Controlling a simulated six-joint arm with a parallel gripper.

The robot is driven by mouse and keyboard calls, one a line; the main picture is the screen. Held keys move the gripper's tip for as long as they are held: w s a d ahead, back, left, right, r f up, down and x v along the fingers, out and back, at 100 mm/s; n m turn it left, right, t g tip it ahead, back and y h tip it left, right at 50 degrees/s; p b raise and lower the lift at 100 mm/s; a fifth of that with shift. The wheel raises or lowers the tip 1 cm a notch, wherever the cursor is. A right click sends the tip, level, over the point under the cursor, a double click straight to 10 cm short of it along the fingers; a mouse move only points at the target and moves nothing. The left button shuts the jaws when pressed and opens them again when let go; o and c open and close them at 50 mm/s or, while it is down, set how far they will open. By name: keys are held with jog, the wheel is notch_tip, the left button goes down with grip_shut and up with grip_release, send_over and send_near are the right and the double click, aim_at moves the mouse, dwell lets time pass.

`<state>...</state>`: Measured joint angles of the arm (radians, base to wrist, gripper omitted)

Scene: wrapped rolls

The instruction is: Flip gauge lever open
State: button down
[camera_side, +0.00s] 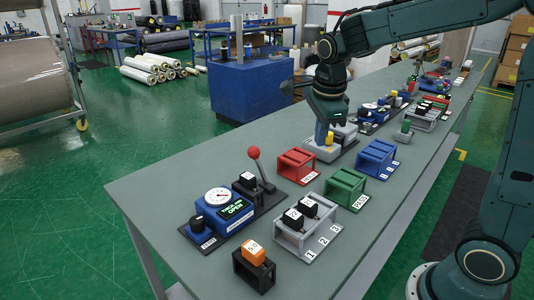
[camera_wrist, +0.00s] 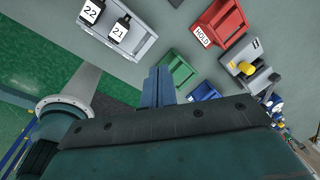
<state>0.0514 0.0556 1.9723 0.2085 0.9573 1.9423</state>
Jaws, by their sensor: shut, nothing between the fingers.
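The blue gauge unit (camera_side: 226,216) stands at the near left of the table in the side view. It has a round white dial (camera_side: 218,196) and a green-lit display (camera_side: 236,209) whose lower word reads OPEN. Its lever (camera_side: 262,172), topped by a red ball (camera_side: 254,153), stands up at the right end, leaning slightly. A black block (camera_side: 248,181) sits on the unit beside the lever. My gripper (camera_side: 321,138) is shut and empty, pointing down behind the red bin, well away from the lever. Its fingers also show in the wrist view (camera_wrist: 158,88); the gauge unit is not visible there.
A grey rack (camera_side: 317,238) holds two black blocks. A black holder (camera_side: 253,272) carries an orange block (camera_side: 254,251). Red (camera_side: 296,166), green (camera_side: 345,187) and blue (camera_side: 376,158) bins stand nearby. The table's left strip is clear.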

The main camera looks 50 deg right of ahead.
jog(key=s+a+r+n+t, duration=0.1)
jog(key=s+a+r+n, duration=0.1)
jog(key=s+n, duration=0.4)
jog(key=shift+r+n, duration=0.55)
jog(key=shift+n, duration=0.55)
jog(key=shift+s, duration=0.2)
jog(key=s+a+n+t+y, duration=0.1)
jog(key=s+a+n+t, duration=0.2)
jog(key=s+n, duration=0.9)
jog(key=n, duration=0.4)
jog(key=shift+s+a+f+n, duration=0.15)
jog(key=shift+s+a+n, duration=0.15)
jog(key=shift+n, duration=0.1)
